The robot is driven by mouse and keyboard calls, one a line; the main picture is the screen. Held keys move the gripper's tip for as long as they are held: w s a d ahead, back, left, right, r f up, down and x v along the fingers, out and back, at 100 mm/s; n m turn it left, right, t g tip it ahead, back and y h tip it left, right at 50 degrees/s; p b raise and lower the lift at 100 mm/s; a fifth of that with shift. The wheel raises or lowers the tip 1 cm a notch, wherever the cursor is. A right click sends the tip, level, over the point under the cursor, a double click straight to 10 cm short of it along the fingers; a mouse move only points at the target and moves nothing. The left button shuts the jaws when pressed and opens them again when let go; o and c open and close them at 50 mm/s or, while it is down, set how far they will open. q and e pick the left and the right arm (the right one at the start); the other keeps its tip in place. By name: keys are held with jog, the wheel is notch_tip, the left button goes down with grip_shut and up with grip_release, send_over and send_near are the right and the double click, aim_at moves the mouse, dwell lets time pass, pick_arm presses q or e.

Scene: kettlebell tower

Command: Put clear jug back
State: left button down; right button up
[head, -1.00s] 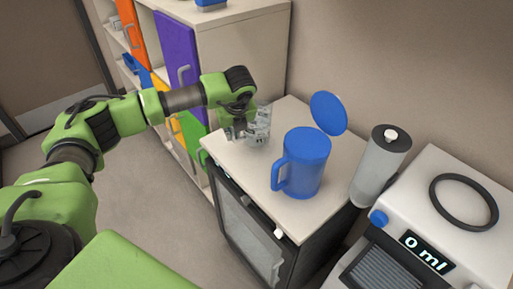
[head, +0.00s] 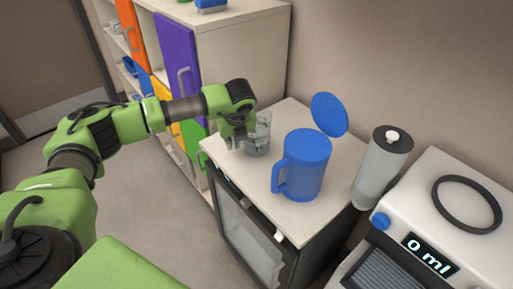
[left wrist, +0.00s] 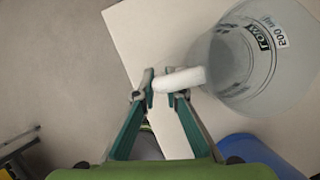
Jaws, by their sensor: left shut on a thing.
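The clear jug (head: 262,137) is at the left part of the white counter top (head: 240,168), beside the blue jug. It looks upright. I cannot tell whether its base touches the top. My left gripper (head: 237,147) is at its left side. In the left wrist view, the fingers (left wrist: 163,90) are closed on the jug's pale handle (left wrist: 185,78), and the clear body (left wrist: 240,80) with its printed label lies to the right. My right gripper is not in view.
A blue jug (head: 308,165) stands close to the right, with a round blue lid (head: 328,114) behind it. A grey cylinder (head: 381,168) and a machine reading "0 ml" (head: 425,255) are further right. A shelf unit with coloured doors (head: 179,50) stands behind the arm.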

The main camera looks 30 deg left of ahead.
pick_arm(q)
jog(key=c, duration=2.8)
grip_release()
jog(key=o, duration=1)
jog(key=shift+c, duration=0.2)
jog(key=c, duration=0.4)
jog(key=p+v, duration=0.4)
jog(key=v, duration=0.5)
jog(key=shift+p, duration=0.35)
